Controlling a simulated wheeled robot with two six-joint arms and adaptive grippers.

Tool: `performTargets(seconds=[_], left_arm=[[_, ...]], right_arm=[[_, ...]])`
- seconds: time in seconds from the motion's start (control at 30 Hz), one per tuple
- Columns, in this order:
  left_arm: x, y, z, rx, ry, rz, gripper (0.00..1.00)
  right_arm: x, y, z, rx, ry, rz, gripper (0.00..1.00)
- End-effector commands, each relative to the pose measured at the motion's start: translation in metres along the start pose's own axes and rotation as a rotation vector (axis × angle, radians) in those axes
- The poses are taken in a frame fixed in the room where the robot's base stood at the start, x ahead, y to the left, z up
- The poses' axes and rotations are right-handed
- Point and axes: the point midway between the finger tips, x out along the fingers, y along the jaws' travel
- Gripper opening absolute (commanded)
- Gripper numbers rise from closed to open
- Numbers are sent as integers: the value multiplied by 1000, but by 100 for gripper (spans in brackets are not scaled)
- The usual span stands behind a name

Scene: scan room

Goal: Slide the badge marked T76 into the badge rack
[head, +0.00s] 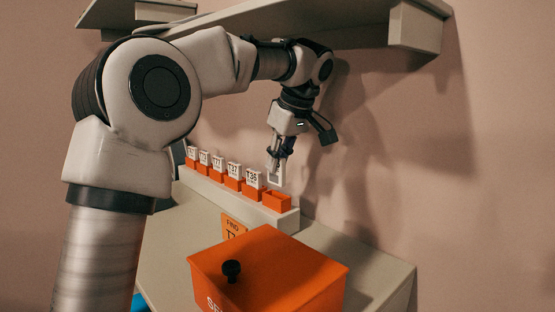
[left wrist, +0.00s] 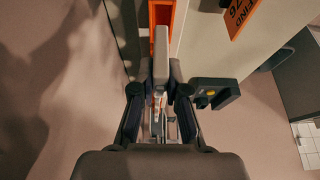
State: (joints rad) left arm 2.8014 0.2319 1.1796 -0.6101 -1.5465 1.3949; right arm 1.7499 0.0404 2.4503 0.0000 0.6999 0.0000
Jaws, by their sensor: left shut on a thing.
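My left gripper (head: 280,153) is shut on a white badge (head: 276,172) that hangs below its fingers; its marking cannot be read. The badge is upright just above the empty orange end holder (head: 278,202) of the badge rack (head: 217,188), and a small gap seems to show between them. The other orange holders carry white badges, such as one that seems to read T36 (head: 253,179). In the left wrist view my left gripper (left wrist: 160,85) hides most of the badge, and an orange holder (left wrist: 160,14) shows beyond it. My right gripper is not in view.
An orange sign (left wrist: 241,14) reads FIND and ends in 76. A shelf (head: 350,22) overhangs from the wall. The counter (head: 372,262) is bare at the right.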

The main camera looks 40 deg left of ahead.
Motion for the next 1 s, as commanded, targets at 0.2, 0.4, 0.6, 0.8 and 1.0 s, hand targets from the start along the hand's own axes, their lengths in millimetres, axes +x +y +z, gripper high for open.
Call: performTargets(seconds=[0.2,0.4,0.6,0.8,1.0], left_arm=[[15,0,6,0,0,1,0],[25,0,10,1,0,0,0],[33,0,14,0,1,1,0],[34,0,14,0,1,1,0],[34,0,14,0,0,0,35]], right_arm=[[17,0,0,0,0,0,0],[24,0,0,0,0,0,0],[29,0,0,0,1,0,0],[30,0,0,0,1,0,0],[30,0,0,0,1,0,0]])
